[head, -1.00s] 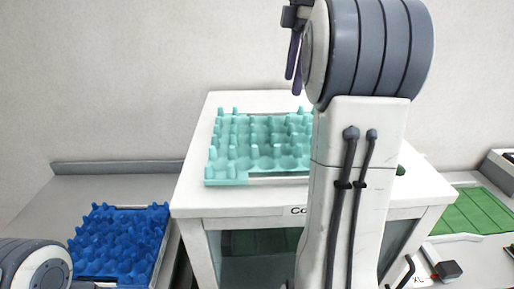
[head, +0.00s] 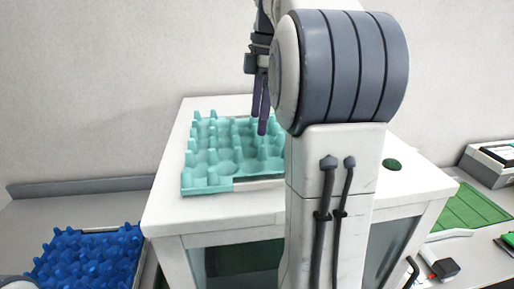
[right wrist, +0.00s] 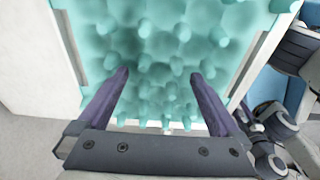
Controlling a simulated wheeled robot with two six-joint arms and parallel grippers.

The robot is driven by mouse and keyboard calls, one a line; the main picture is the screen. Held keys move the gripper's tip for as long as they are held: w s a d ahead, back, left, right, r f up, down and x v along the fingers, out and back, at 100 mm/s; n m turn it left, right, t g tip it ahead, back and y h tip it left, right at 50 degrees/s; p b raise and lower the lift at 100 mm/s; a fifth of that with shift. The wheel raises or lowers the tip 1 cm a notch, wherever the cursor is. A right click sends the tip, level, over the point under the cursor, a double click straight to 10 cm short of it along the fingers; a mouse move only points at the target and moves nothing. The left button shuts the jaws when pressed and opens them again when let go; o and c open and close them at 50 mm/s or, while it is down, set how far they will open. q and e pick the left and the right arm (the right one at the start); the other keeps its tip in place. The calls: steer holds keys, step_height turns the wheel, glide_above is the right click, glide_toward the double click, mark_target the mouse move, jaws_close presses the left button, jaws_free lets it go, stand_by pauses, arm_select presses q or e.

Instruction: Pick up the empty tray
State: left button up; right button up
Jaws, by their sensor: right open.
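An empty teal egg tray (head: 212,165) sits on top of a white cabinet (head: 240,205), with its right part hidden behind my arm in the head view. It also fills the upper part of the right wrist view (right wrist: 175,50). My right gripper (head: 260,115) hangs over the tray with its purple fingers pointing down. In the right wrist view its two fingers (right wrist: 158,73) are apart with nothing between them but tray cells below. I cannot tell whether the fingertips touch the tray. My left gripper is not in view.
A blue egg tray (head: 85,262) lies at the lower left on the grey counter (head: 80,204). Green panels (head: 468,208) and a small black and red item (head: 445,268) are at the right. A wall closes off the back.

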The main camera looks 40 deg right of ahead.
mark_target(255, 145)
steer(key=shift+w+a+f, duration=0.1)
steer(key=shift+a+f, duration=0.05)
steer(key=shift+f, duration=1)
steer(key=shift+a+f, duration=0.1)
steer(key=shift+f, duration=1)
steer(key=c, duration=1.3)
steer(key=shift+c, duration=0.5)
steer(key=shift+r, duration=0.15)
